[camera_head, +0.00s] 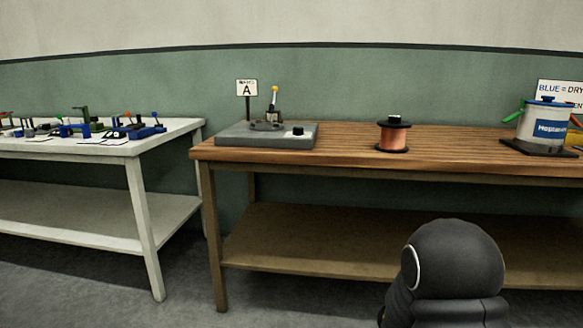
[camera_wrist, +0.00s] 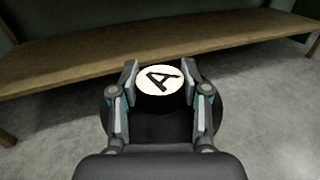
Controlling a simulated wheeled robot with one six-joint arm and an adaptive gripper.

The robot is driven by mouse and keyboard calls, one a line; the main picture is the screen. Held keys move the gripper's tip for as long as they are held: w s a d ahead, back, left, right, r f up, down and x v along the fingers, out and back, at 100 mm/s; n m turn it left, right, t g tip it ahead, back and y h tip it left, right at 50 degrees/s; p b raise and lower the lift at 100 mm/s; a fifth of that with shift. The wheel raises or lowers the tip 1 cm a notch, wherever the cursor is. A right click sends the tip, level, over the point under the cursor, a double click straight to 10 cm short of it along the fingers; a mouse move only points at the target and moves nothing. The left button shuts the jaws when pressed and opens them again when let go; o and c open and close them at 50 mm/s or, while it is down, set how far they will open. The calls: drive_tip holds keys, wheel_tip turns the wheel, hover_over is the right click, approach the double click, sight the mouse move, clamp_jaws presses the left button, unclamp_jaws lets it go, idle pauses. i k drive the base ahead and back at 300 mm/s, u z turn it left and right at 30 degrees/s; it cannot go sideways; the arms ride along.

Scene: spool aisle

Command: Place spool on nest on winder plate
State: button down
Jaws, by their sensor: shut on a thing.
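My gripper (camera_wrist: 159,70) is shut on a spool (camera_wrist: 150,80) in the wrist view, one finger on each side of it. The spool's top shows a round white label with a black letter A, above a wide black flange. Its winding is hidden. The winder plate (camera_head: 232,135) is a grey slab on the left end of the wooden bench in the head view. It carries a raised round part, likely the nest (camera_head: 266,126), a yellow-tipped lever and a black knob. My gripper and the held spool are outside the head view.
A copper-wound spool (camera_head: 394,136) stands upright mid-bench. A white pot (camera_head: 545,125) stands on a dark base at right. Sign A (camera_head: 247,88) rises behind the plate. The wooden bench (camera_head: 340,145) is clear between plate and copper spool. A white table (camera_head: 100,148) with small tools stands left.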

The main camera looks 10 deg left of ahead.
sight(267, 125)
drive_tip(key=i, duration=0.65)
drive_tip(key=u, duration=1.15)
